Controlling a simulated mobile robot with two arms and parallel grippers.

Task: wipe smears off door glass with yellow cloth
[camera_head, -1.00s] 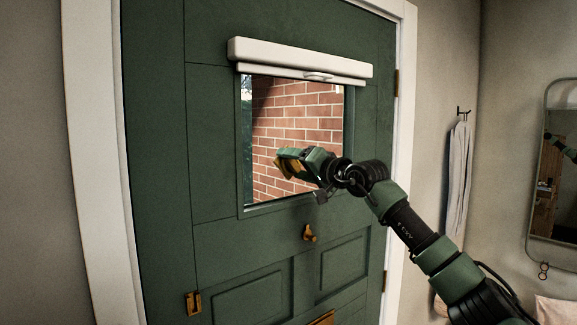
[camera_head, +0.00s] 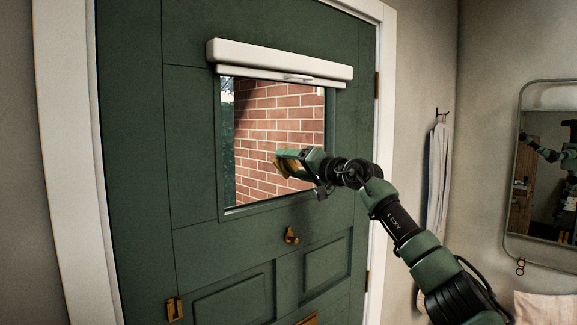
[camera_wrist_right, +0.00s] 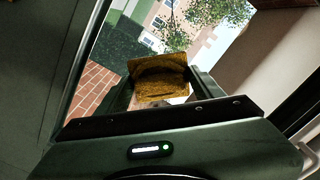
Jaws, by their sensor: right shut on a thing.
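The door glass (camera_head: 262,120) is a square pane in a green door (camera_head: 195,150), with red brick showing through it. No smears can be made out on it at this size. My right gripper (camera_head: 283,162) is in front of the pane's lower right part, shut on the yellow cloth (camera_head: 284,171). In the right wrist view the folded cloth (camera_wrist_right: 158,80) sits between the fingers, with the glass (camera_wrist_right: 100,80) beyond it. I cannot tell whether the cloth touches the glass. My left gripper is not in view.
A white roller blind housing (camera_head: 280,62) sticks out above the pane. A brass knob (camera_head: 291,236) is below it and a brass latch (camera_head: 174,308) at lower left. A grey towel (camera_head: 437,175) hangs on a hook to the right, near a framed mirror (camera_head: 545,175).

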